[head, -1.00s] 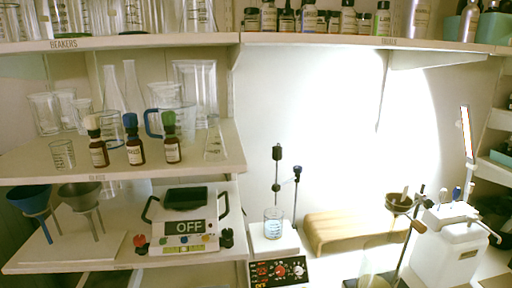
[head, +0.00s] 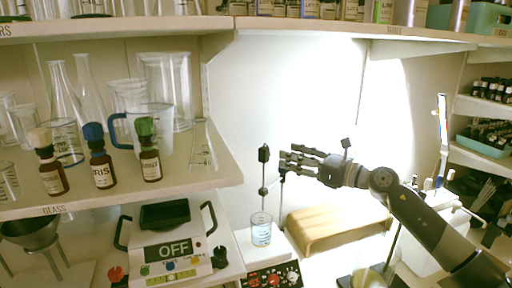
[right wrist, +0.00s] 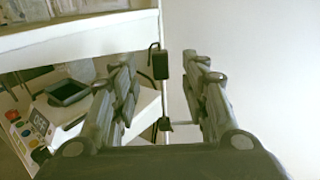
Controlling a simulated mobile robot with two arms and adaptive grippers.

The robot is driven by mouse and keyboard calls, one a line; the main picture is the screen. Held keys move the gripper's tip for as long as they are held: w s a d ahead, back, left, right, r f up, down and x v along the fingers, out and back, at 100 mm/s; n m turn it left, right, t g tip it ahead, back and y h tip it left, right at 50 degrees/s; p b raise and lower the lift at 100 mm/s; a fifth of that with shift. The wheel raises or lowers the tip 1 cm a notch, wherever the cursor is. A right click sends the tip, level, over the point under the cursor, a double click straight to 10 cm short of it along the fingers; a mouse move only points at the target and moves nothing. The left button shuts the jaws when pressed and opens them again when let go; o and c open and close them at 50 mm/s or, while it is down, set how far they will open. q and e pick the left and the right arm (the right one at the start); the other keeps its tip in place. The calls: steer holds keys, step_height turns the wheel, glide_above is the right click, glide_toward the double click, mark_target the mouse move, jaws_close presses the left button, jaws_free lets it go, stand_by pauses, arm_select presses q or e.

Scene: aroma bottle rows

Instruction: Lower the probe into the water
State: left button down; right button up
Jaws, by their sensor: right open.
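The probe (head: 263,154), a thin upright rod with a black block at its top and a small dark knob lower down, stands over a glass beaker of bluish water (head: 261,232). The beaker rests on a white hotplate stirrer (head: 270,278) with a red display. Whether the probe's tip touches the water is too small to tell. My right gripper (head: 288,160) is open, just right of the probe, fingers pointing left toward it. In the right wrist view the black block (right wrist: 160,65) appears between the open fingers (right wrist: 164,78), not touching either. My left gripper is out of view.
A thin stand with a dark clamp (head: 283,176) rises beside the probe, close to my fingers. A shelf with glassware and dropper bottles (head: 150,150) is at left, above a scale reading OFF (head: 172,250).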

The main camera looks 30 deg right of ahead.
mark_target(267, 148)
steer(key=p+x, duration=0.4)
steer(key=x, duration=0.5)
steer(key=shift+w+r+p, duration=0.1)
steer(key=shift+p, duration=0.3)
steer(key=shift+w+a, duration=0.3)
steer(key=shift+w, duration=0.3)
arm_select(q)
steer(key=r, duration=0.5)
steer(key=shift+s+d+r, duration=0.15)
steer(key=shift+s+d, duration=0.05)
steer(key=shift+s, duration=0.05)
arm_select(e)
steer(key=shift+c, duration=0.6)
jaws_close()
